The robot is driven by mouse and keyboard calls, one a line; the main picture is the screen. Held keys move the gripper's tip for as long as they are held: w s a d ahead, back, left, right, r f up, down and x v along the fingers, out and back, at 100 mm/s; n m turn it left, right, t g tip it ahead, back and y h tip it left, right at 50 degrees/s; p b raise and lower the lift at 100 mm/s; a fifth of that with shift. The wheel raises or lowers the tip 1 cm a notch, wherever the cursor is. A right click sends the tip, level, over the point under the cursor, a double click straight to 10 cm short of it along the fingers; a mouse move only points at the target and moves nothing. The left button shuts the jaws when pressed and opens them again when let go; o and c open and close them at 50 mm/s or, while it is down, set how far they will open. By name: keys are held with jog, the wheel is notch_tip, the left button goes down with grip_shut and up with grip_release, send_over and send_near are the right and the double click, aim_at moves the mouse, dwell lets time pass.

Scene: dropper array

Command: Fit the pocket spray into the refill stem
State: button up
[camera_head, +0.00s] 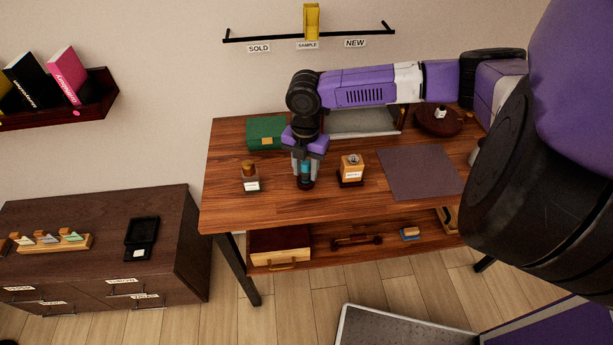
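My gripper (306,172) points down over the wooden table, left of its middle. Its grey fingers stand on both sides of a small teal cylinder, which looks like the pocket spray (306,168), and appear shut on it. A dark round piece (306,184) shows right below the spray; I cannot tell whether it is part of the spray or a separate stand. To the right, a gold labelled bottle (351,165) stands on a dark base. To the left, a labelled bottle with an amber cap (250,178) stands upright. The refill stem is too small to make out for certain.
A green box (266,132) and a grey tray (362,122) lie behind my gripper. A purple-grey mat (420,172) lies bare at the right. A round dark stand (438,119) holds a small bottle. The front strip of the table (330,210) is clear.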

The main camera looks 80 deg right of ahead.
aim_at(305, 162)
grip_shut()
jog(key=shift+r+p, duration=2.25)
jog(key=shift+r, duration=0.3)
